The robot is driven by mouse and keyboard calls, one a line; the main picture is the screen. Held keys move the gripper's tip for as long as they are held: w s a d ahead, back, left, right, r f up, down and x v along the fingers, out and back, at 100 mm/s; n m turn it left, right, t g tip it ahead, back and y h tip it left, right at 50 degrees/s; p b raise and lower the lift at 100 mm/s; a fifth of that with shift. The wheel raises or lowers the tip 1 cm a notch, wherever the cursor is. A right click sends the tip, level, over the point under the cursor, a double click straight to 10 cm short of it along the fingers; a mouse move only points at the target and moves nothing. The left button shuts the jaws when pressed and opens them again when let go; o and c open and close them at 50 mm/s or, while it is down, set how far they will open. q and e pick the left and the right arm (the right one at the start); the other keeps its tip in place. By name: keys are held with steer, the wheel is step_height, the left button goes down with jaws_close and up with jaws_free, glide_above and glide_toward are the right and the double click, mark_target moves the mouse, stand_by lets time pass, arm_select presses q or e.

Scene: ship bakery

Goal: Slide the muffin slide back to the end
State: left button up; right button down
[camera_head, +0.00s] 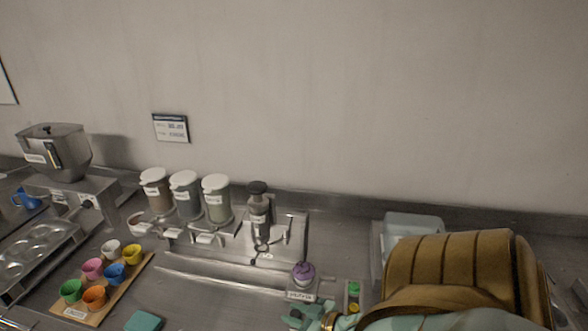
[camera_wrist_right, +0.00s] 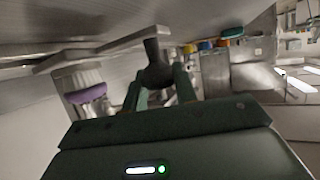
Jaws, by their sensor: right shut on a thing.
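The purple-topped piece (camera_wrist_right: 87,93) shows to the left of the fingers there. A muffin tin (camera_head: 38,245) with round cups lies at the far left. I cannot tell which part is the muffin slide. My left gripper is not in view.
A metal dispenser station with white-lidded jars (camera_head: 217,198) stands behind. Coloured cups stand on a wooden board (camera_head: 130,283). A clear bin (camera_head: 412,226) is at the right, partly behind my brown arm. A teal block (camera_head: 143,322) lies at the front. Bare counter (camera_head: 200,308) lies between.

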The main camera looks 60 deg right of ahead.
steer(key=c, duration=1.1)
jaws_free()
steer(key=shift+s, duration=0.1)
steer(key=p+v, duration=0.1)
steer(key=v, duration=1.5)
